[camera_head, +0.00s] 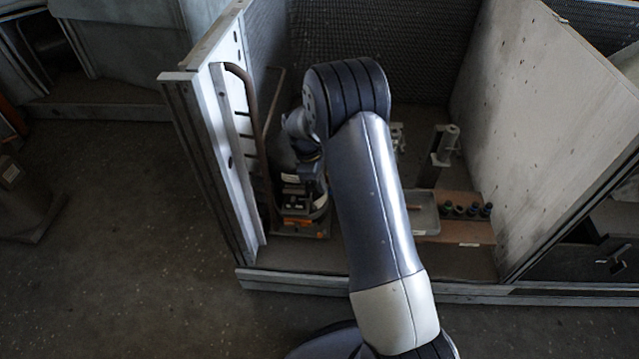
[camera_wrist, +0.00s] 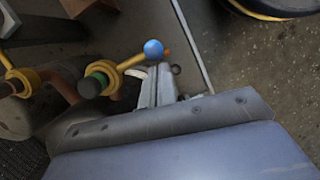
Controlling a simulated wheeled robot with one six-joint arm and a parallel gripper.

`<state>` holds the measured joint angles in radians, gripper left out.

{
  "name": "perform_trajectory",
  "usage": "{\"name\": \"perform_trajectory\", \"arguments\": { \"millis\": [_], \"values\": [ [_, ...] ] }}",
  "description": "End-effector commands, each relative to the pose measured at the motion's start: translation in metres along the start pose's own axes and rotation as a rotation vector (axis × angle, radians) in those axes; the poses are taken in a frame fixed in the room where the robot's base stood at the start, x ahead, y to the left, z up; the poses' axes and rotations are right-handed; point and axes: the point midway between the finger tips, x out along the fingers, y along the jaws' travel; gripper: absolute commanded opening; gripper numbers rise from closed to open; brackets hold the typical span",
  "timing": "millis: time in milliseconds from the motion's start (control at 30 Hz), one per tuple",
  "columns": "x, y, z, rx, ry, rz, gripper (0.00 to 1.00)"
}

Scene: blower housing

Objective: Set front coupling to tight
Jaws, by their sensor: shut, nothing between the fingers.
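In the wrist view a yellow lever (camera_wrist: 128,63) with a blue ball knob (camera_wrist: 153,49) sticks out from a coupling with a green ring (camera_wrist: 102,79) and a dark cap (camera_wrist: 90,88). A second yellow fitting (camera_wrist: 22,80) shows at the left edge, partly cut off. I cannot tell which one is the front coupling, nor read any tight mark. My gripper (camera_wrist: 158,72) is shut and empty, its pale fingers just below the blue ball; contact cannot be told. In the head view my arm hides most of the coupling area, and the fingertips are not clear.
The work is inside an open-fronted housing with a pale left wall (camera_head: 205,150) and a right panel (camera_head: 530,120). A brown pipe (camera_head: 255,120) runs along the left wall. A grey tray (camera_head: 424,212) and a wooden block with several dark plugs (camera_head: 465,228) lie to the right.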

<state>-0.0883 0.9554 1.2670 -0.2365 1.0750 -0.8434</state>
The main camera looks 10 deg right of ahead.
Motion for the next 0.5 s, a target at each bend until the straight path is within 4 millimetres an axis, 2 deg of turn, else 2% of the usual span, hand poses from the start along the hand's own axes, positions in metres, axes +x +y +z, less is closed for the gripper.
{"name": "perform_trajectory", "arguments": {
  "millis": [500],
  "values": [
    [0.0011,-0.0013,0.0054,-0.079,0.0,0.021,0.0]
  ]
}}
